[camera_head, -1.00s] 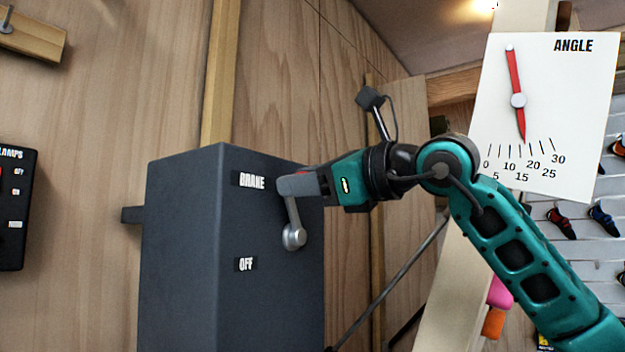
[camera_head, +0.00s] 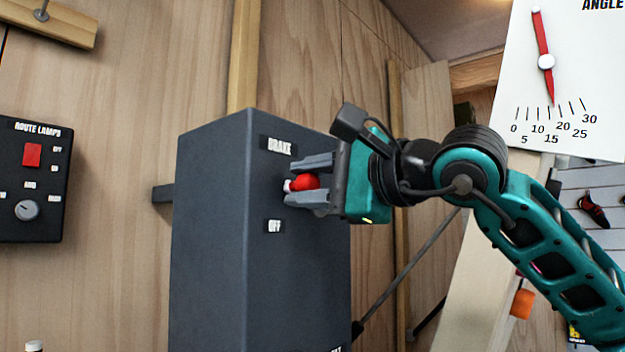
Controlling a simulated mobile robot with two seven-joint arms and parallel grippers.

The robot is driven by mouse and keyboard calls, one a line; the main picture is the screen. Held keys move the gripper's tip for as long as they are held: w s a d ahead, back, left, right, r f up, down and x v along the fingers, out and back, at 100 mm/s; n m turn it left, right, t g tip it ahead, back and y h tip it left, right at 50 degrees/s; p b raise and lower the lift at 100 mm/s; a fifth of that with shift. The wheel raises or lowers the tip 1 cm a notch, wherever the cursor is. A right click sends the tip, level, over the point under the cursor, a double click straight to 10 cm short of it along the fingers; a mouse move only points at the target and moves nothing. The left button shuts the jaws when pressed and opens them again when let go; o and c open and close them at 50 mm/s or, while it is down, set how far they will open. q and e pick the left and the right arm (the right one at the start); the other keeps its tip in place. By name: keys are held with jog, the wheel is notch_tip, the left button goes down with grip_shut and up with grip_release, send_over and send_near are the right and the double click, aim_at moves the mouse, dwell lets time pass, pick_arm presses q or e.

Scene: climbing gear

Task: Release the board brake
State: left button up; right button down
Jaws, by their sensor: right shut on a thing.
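A dark grey brake box (camera_head: 215,240) stands in the middle, with a BRAKE label (camera_head: 279,147) above an OFF label (camera_head: 274,227). A red knob (camera_head: 306,182) with a pale end shows between the two labels. My right gripper (camera_head: 305,183) comes in from the right and is shut on this red knob, one finger above it and one below. The rest of the lever and its pivot are hidden by the fingers. My left gripper is not in view.
An ANGLE gauge (camera_head: 575,60) at upper right has a red needle pointing near 15. A ROUTE LAMPS panel (camera_head: 32,228) is on the wooden wall at left. A diagonal dark rod (camera_head: 412,268) runs behind the box, under my right arm.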

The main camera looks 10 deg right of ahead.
jog(key=shift+a+f+n+b, duration=0.1)
jog(key=shift+f+n+b, duration=0.2)
jog(key=shift+f+n, duration=0.35)
jog(key=shift+f+b, duration=0.3)
jog(key=shift+f, duration=0.05)
jog(key=shift+a+f, duration=0.1)
jog(key=shift+f, duration=0.1)
jog(key=c, duration=0.8)
grip_release()
jog(key=shift+r, duration=0.1)
jog(key=shift+s, duration=0.1)
jog(key=v, duration=1.3)
